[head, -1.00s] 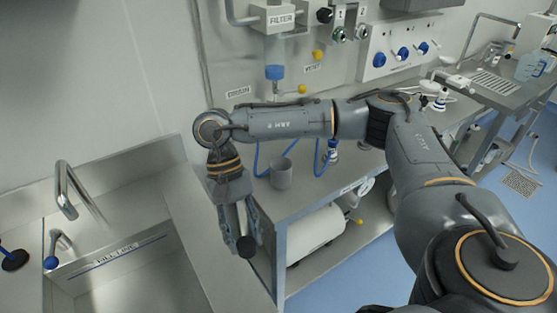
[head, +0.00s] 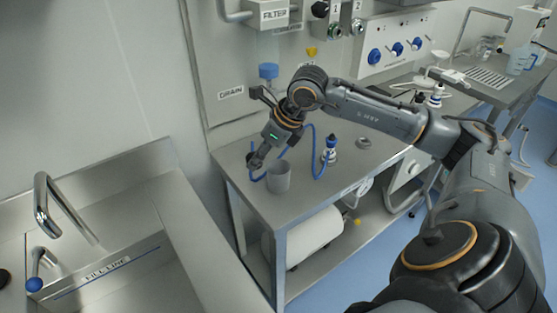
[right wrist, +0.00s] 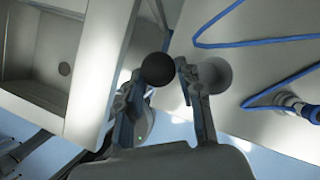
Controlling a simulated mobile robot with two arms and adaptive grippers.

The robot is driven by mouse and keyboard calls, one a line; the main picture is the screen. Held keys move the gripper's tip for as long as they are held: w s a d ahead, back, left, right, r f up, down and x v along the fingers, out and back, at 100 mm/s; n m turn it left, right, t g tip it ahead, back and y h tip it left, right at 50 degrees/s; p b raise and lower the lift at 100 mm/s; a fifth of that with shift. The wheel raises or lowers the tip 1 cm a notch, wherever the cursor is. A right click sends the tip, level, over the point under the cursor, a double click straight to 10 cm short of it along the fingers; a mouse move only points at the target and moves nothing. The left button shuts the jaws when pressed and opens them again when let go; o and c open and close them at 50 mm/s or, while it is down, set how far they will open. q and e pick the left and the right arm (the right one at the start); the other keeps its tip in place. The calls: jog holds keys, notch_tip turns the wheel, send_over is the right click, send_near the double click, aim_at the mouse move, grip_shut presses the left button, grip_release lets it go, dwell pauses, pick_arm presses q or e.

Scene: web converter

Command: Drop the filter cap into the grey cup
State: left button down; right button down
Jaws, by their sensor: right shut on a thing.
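The filter cap appears as a dark round piece (right wrist: 158,69) between the fingertips of my right gripper (right wrist: 160,76) in the right wrist view. In the head view my right gripper (head: 261,151) is shut on it and points down and left. The cap (head: 255,161) hangs above the bench's left part, left of the grey cup's rim. The grey cup (head: 279,178) stands upright near the bench's front left edge. In the right wrist view a grey round shape behind the right finger looks like the cup (right wrist: 215,74). My left gripper is out of view.
A blue tube (head: 312,150) loops on the bench (head: 330,185) behind the cup. A sink (head: 130,270) with a tap (head: 42,210) is at the left. A white roll (head: 305,235) lies on the lower shelf.

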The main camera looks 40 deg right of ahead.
jog(key=w+d+r+m+h, duration=0.1)
jog(key=d+r+m+h, duration=0.3)
jog(key=d+m, duration=0.5)
notch_tip(320, 180, down, 6)
jog(key=b, duration=0.5)
jog(key=shift+r, duration=0.1)
jog(key=c, duration=0.8)
grip_release()
jog(key=v, duration=1.2)
jog(key=shift+s+a, duration=0.2)
jog(key=shift+a, duration=0.05)
